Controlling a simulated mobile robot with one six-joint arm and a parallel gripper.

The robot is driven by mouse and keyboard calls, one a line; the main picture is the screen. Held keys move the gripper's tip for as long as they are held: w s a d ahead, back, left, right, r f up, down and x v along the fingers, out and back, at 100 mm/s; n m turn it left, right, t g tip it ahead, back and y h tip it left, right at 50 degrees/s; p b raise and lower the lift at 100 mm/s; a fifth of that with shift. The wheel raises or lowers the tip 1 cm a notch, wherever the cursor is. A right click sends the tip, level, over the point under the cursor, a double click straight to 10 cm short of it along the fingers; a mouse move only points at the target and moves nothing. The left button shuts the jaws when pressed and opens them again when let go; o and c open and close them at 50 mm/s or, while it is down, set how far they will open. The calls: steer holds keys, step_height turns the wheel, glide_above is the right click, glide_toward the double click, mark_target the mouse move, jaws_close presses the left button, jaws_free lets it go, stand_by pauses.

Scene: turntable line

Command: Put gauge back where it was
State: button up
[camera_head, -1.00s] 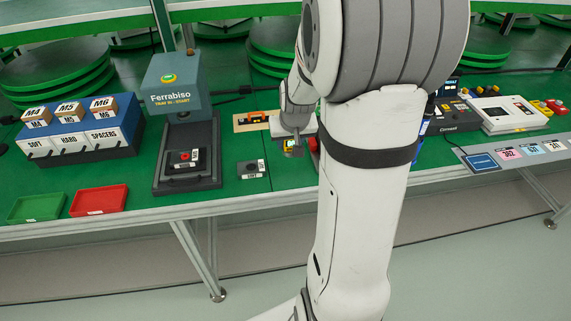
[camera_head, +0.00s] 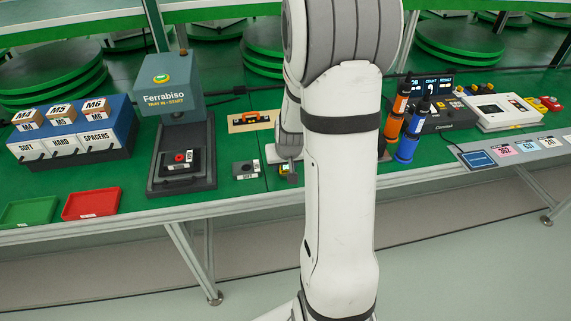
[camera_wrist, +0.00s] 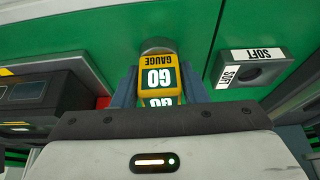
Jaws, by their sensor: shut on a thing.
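The gauge (camera_wrist: 158,84) is a yellow and green block marked "GO GAUGE" with a round grey metal end, in the middle of the wrist view. My gripper (camera_wrist: 160,90) is shut on it, with a blue-grey finger on each side. In the head view my gripper (camera_head: 288,172) is over the front part of the green bench, right of the grey SOFT block (camera_head: 246,169). Only a small yellow bit of the gauge (camera_head: 284,169) shows there; my arm hides much around it. I cannot tell whether the gauge touches the bench.
The SOFT block also shows right of the gauge in the wrist view (camera_wrist: 252,70). The Ferrabiso press (camera_head: 172,88) stands to the left. A wooden board (camera_head: 236,124) with an orange and black tool lies behind. Orange and blue screwdrivers (camera_head: 407,148) stand right of my arm.

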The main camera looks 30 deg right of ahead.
steer(key=o, duration=1.2)
steer(key=shift+s+r+p, duration=0.1)
steer(key=shift+r+p, duration=0.2)
steer(key=shift+r, duration=0.15)
steer(key=p+v, duration=0.1)
steer(key=v, duration=1)
steer(key=s+a+r+n, duration=0.1)
steer(key=s+a+r, duration=0.1)
steer(key=s+a, duration=0.2)
steer(key=s+a+r+n+g, duration=0.1)
steer(key=s+a+r, duration=0.1)
steer(key=s+a, duration=0.2)
steer(key=s+a+r+n+g+y, duration=0.1)
steer(key=s+a+r, duration=0.1)
steer(key=s+a, duration=0.3)
steer(key=shift+s+r, duration=0.2)
steer(key=shift+s, duration=0.6)
